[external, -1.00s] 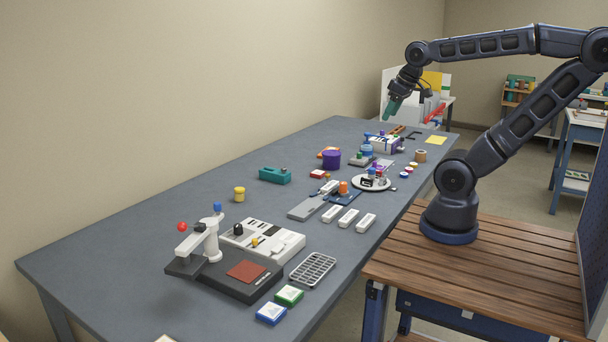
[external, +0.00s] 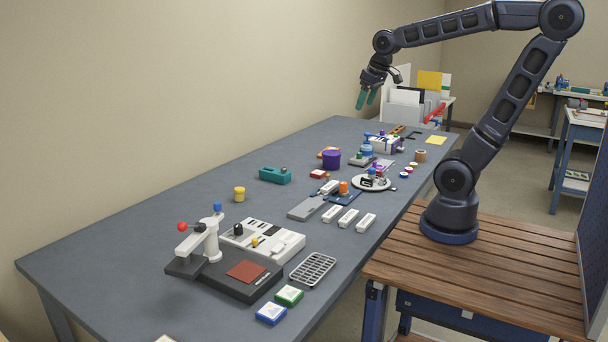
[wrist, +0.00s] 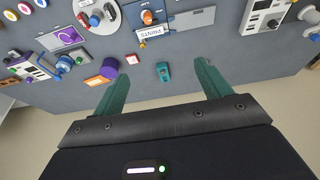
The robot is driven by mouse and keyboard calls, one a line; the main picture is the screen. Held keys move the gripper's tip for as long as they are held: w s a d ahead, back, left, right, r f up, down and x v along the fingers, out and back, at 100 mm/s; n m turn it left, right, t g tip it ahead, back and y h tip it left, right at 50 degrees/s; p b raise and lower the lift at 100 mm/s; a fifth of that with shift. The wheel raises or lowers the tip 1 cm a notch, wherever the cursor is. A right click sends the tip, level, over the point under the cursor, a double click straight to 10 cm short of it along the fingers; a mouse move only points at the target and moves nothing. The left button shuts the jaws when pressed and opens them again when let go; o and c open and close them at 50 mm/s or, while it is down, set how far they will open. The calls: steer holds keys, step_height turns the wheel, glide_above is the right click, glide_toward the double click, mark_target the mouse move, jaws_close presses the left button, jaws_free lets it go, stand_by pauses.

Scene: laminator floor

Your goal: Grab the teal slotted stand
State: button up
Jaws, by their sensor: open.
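The teal slotted stand (external: 275,175) is a small low block on the grey table, left of the purple tub near the wall side. It also shows in the wrist view (wrist: 163,72), small and well beyond my fingers, lying between them in the picture. My gripper (external: 367,99) has teal fingers and hangs high above the far part of the table. The fingers are spread apart with nothing between them, apart from the stand. The stand's slots are too small to make out.
A purple tub (external: 331,159) and a small red block (external: 318,174) sit right of the stand. A yellow jar (external: 239,194) stands to its left. Several white blocks, a plate (external: 371,183) and a grey tray (external: 306,208) lie nearer. Table around the stand is mostly clear.

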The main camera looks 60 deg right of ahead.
steer(key=w+g, duration=0.1)
steer(key=w, duration=1.1)
steer(key=g, duration=0.3)
glide_above(275, 171)
step_height(275, 171, down, 26)
steer(key=f, duration=0.5)
steer(key=shift+w+d+f, duration=0.2)
steer(key=shift+w+f, duration=0.05)
steer(key=shift+f, duration=0.05)
steer(key=shift+s+a+f, duration=0.1)
steer(key=shift+f, duration=1.25)
steer(key=shift+s+a+f, duration=0.1)
steer(key=shift+f, duration=1.2)
steer(key=c, duration=1.3)
steer(key=shift+r, duration=0.1)
